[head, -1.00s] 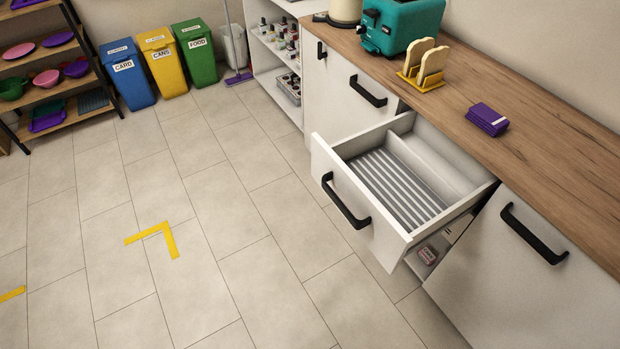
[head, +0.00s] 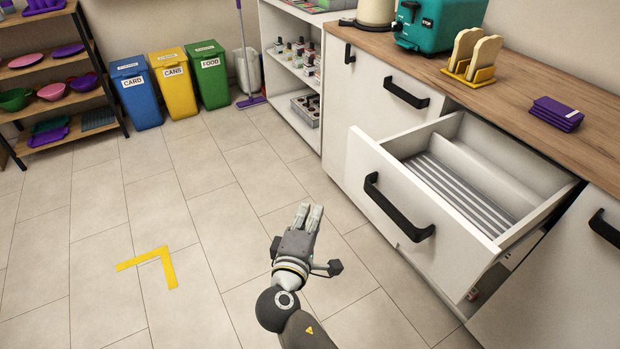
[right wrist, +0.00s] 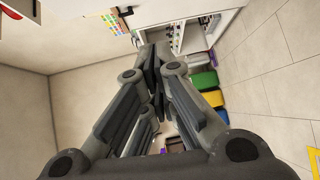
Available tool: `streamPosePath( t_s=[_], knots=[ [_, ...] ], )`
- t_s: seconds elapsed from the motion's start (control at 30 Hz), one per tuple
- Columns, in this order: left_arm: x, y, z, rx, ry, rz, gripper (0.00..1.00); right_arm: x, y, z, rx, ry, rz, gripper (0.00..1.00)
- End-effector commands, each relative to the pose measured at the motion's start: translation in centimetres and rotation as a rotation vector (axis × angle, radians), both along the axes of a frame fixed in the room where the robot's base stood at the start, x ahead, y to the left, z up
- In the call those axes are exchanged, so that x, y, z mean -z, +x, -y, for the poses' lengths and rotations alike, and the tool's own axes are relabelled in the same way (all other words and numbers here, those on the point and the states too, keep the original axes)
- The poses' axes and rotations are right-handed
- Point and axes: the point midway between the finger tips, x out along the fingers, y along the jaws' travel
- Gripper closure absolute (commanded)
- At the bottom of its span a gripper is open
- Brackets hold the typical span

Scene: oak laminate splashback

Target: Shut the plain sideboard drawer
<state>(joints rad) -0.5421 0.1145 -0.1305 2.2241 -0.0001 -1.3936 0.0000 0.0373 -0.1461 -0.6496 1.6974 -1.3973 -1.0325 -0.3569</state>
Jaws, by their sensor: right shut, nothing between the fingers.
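The plain white sideboard drawer (head: 404,200) stands pulled out from the sideboard on the right of the head view. Its front carries a black bar handle (head: 398,208). Inside are a ribbed grey insert and a white divider; no loose items show in it. My right gripper (head: 308,210) is shut and empty, over the floor to the left of the drawer front and apart from it. In the right wrist view its fingers (right wrist: 155,65) meet and point towards the shelf unit and bins. My left gripper is not in view.
The wooden worktop (head: 500,98) carries a teal toaster (head: 437,25), a toast rack (head: 472,58) and a purple stack (head: 556,114). Blue, yellow and green bins (head: 172,88) stand at the back. An open white shelf unit (head: 292,60) adjoins the sideboard. The tiled floor left of the drawer is clear.

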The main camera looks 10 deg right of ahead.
Motion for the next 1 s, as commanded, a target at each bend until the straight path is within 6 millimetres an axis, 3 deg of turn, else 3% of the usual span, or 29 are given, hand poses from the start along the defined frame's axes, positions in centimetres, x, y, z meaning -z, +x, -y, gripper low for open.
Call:
streamPosePath(
  t_s=[0.1, 0.23, 0.37, 0.77, 1.0],
  knots=[
    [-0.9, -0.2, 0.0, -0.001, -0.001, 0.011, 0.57, -2.5, -0.4, 0.3, 0.034, -0.020, 0.072, 1.00],
    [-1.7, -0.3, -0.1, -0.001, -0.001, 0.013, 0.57, -3.8, -0.2, 0.6, 0.048, -0.030, 0.098, 1.00],
    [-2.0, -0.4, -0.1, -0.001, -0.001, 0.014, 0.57, -3.9, 1.1, 1.1, 0.049, -0.031, 0.099, 1.00],
    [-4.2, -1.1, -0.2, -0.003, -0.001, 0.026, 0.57, -3.8, 8.8, 4.3, 0.048, -0.031, 0.098, 1.00],
    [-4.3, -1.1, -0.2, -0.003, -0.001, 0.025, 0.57, -3.8, 10.0, 7.2, 0.047, -0.030, 0.096, 1.00]
  ],
)
